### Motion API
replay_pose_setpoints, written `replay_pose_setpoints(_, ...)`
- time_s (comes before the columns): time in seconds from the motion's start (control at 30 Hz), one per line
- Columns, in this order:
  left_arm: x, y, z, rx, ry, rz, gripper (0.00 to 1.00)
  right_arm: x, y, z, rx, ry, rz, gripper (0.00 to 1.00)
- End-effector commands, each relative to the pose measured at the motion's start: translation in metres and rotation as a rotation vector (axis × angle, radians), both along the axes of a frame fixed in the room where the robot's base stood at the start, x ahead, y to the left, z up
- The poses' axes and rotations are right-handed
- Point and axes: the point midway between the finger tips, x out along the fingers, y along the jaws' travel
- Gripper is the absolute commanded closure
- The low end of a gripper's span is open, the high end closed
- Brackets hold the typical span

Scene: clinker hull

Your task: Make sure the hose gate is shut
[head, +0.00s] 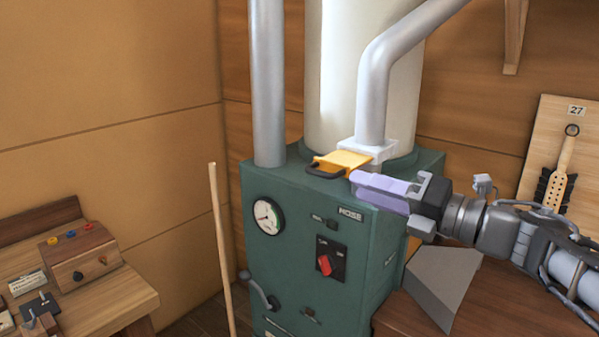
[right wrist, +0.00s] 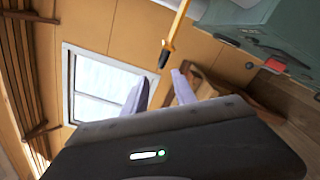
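The hose gate (head: 345,159) is a yellow slide plate with a black handle (head: 323,170). It sticks out forward from the pale collar (head: 372,149) at the foot of the bent grey pipe, on top of the green machine (head: 330,245). My right gripper (head: 357,183), with lilac fingers, is just right of the handle. In the right wrist view the fingers (right wrist: 159,92) stand apart with nothing between them. A thin yellow bar with a black end, which looks like the gate edge-on (right wrist: 174,36), is beyond the fingertips. My left gripper is not in view.
The machine's front has a gauge (head: 266,216), a red knob (head: 325,264) and a HOSE label. A wooden pole (head: 221,250) leans at its left. A bench with a control box (head: 80,256) is at far left. A brush (head: 558,180) hangs at right.

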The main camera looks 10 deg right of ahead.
Motion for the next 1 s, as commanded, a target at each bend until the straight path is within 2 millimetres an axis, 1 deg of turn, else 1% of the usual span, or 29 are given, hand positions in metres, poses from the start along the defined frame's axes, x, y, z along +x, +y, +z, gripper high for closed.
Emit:
replay_pose_setpoints(0.3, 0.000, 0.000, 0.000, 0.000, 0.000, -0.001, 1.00, 0.001, 0.001, -0.001, 0.001, 0.003, 0.000, 0.67)
replay_pose_setpoints(0.47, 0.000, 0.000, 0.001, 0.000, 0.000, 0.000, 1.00, 0.009, 0.007, -0.001, 0.003, 0.005, 0.001, 0.67)
replay_pose_setpoints(0.67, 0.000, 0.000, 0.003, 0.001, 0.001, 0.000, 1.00, 0.032, 0.027, -0.001, 0.004, 0.006, 0.003, 0.67)
replay_pose_setpoints(0.9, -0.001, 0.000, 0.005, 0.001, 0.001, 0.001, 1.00, 0.068, 0.057, -0.001, 0.005, 0.006, 0.002, 0.67)
replay_pose_setpoints(1.0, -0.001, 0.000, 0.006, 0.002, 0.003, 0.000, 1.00, 0.080, 0.067, -0.001, 0.005, 0.005, 0.002, 0.67)
